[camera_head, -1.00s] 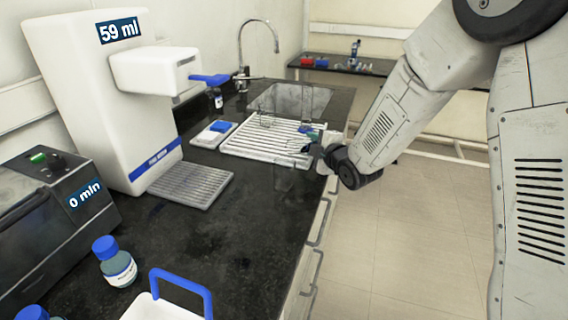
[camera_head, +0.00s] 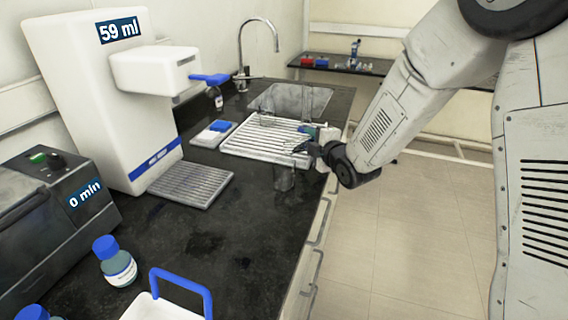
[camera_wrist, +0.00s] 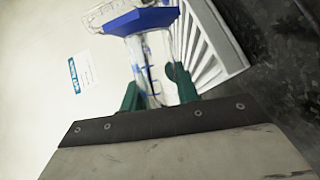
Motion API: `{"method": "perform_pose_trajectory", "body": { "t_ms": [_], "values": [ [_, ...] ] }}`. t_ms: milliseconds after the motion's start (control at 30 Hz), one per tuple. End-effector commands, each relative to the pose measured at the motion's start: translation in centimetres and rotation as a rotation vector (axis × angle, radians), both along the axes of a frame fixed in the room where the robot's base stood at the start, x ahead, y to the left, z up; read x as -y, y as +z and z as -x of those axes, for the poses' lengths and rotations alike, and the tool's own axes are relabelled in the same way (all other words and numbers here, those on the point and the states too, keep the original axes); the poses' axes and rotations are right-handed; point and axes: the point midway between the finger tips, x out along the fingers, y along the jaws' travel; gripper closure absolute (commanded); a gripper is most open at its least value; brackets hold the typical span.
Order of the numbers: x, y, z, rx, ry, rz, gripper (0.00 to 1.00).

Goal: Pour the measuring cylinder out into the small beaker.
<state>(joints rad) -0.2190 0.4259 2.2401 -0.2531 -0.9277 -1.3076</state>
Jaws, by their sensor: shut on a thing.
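My gripper (camera_head: 310,146) is over the right edge of the counter, by the front of the white slatted rack. In the wrist view its green fingers (camera_wrist: 158,92) are shut on the clear measuring cylinder (camera_wrist: 143,22), which has a blue collar beyond the fingers. The cylinder is hard to make out in the head view, so its exact tilt and contents cannot be told. A small clear beaker (camera_head: 284,180) stands on the black counter, just in front of the rack and below left of my gripper. Its contents cannot be made out.
The white slatted rack (camera_head: 240,151) lies before the sink (camera_head: 292,93). A white dispenser (camera_head: 80,90) reading 59 ml stands at the left. A blue-capped bottle (camera_head: 118,267) and a blue-handled white carrier (camera_head: 160,306) are nearest.

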Motion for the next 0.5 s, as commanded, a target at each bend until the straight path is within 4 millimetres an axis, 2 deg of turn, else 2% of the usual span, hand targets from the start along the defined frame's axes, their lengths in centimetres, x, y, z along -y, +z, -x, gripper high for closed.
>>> {"method": "perform_pose_trajectory", "body": {
  "t_ms": [500],
  "values": [
    [-0.08, 0.55, 0.06, 0.033, -0.001, 0.038, 1.0]
  ]
}}
